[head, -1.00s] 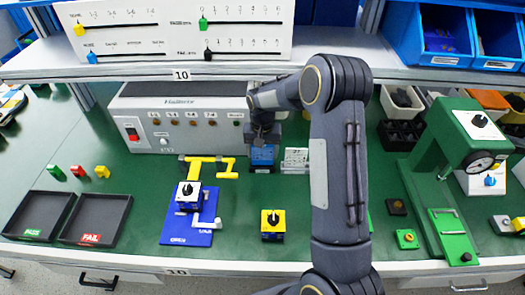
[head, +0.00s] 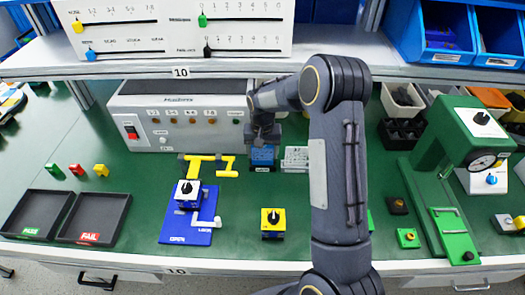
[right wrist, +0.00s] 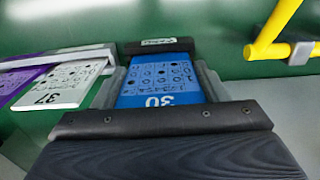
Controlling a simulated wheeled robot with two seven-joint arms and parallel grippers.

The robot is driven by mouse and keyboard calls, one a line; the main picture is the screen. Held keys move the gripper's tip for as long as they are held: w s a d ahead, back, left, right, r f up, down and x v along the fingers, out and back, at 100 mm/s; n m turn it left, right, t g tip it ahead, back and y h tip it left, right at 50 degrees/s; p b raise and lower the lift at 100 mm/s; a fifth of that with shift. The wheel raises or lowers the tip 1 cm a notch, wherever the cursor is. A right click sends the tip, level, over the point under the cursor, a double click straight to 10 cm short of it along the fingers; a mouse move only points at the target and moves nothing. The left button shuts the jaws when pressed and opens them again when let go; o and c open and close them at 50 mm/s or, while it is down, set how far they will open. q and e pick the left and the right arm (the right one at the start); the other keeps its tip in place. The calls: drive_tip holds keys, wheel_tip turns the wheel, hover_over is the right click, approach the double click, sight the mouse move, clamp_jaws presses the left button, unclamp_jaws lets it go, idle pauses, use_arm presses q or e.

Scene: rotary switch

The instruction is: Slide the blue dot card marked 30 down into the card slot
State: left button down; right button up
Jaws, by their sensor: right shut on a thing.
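The blue dot card marked 30 (right wrist: 160,85) is between the two grey fingers of my right gripper (right wrist: 158,88), which is shut on it. In the head view the blue card (head: 262,155) hangs below my right gripper (head: 263,137), in front of the grey console. A dark block with a white label (right wrist: 158,44) lies at the card's far end and looks like the card slot. I cannot tell how far the card sits in it. My left gripper is not in view.
A white card marked 37 (right wrist: 60,87) and a purple card (right wrist: 18,80) stand beside it in a grey holder. The yellow-handled blue fixture (head: 188,228) is to the left, and a green press (head: 450,150) is to the right. The grey console (head: 180,115) stands behind.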

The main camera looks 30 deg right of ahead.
drive_tip(key=shift+f+b, duration=0.35)
drive_tip(key=shift+f, duration=0.2)
drive_tip(key=shift+f+b, duration=0.5)
drive_tip(key=shift+f, duration=0.05)
drive_tip(key=o, duration=1)
drive_tip(key=shift+r+p, duration=0.35)
drive_tip(key=shift+r, duration=0.05)
wheel_tip(320, 180, up, 9)
drive_tip(key=p, duration=0.5)
drive_tip(key=shift+a+f+p, duration=0.1)
drive_tip(key=shift+p, duration=0.3)
